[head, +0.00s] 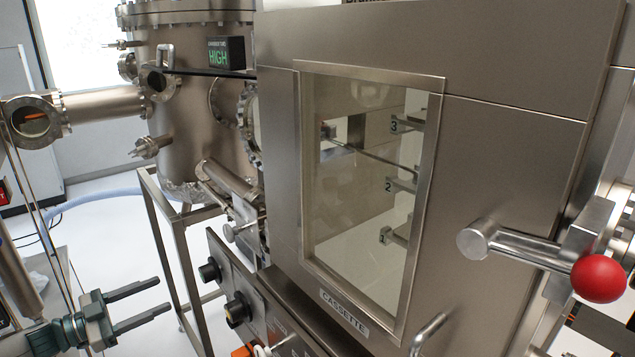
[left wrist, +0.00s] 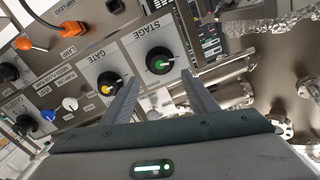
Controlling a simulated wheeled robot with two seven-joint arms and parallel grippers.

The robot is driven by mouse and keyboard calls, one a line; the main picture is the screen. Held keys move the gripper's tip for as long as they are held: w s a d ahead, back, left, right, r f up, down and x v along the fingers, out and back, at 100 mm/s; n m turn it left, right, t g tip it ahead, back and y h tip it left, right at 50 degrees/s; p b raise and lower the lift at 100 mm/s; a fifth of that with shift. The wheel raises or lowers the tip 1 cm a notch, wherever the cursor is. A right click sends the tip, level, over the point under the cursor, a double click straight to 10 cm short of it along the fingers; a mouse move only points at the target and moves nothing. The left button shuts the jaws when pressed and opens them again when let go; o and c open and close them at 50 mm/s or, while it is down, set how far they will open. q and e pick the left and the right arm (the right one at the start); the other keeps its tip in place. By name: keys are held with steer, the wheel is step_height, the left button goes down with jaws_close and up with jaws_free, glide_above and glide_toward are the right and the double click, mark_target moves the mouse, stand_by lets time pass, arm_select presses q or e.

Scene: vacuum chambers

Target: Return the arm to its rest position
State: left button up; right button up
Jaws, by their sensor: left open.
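My left gripper (head: 142,305) is at the lower left of the head view, its two dark fingers apart with nothing between them. It points right, toward the control panel under the cassette chamber, and is apart from it in the head view. The left wrist view also shows the open, empty left gripper (left wrist: 160,95), its fingers reaching toward the panel with the STAGE knob (left wrist: 160,61) and the GATE knob (left wrist: 108,83). My right gripper is in neither view.
The cassette chamber (head: 510,185) with its window fills the right of the head view. A red ball handle (head: 599,278) sticks out at far right. A metal frame leg (head: 180,260) and a cylindrical chamber (head: 190,95) stand behind my left gripper. Pale floor shows between them.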

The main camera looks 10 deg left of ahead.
arm_select(q)
steer(key=s+a+f+n+y, duration=0.1)
steer(key=s+f+n+y, duration=0.15)
steer(key=f, duration=0.85)
steer(key=s+a+f+n+y, duration=0.15)
steer(key=f+y, duration=0.25)
steer(key=f, duration=0.7)
steer(key=s+f+n+y, duration=0.2)
steer(key=f+y, duration=0.1)
steer(key=f, duration=0.8)
steer(key=s+d+f+n+g+y, duration=0.1)
steer(key=s+d+f+g, duration=0.2)
steer(key=s+f, duration=0.6)
steer(key=s+d+f+n+g+y, duration=0.1)
steer(key=s+d+f+g+y, duration=0.15)
steer(key=s+f, duration=0.6)
steer(key=s+d+f+g, duration=0.2)
steer(key=s+d+f, duration=0.4)
steer(key=s, duration=0.3)
steer(key=s+d+f+g+h, duration=0.1)
steer(key=s+d+f+g, duration=0.2)
steer(key=s+d+f, duration=0.2)
steer(key=s+d+f+g, duration=0.2)
steer(key=s+d+f, duration=0.4)
steer(key=s+d, duration=0.4)
steer(key=s+b, duration=0.1)
steer(key=s, duration=0.4)
steer(key=shift+s+d+f+n, duration=0.25)
steer(key=shift+f+n, duration=0.05)
steer(key=shift+n, duration=0.1)
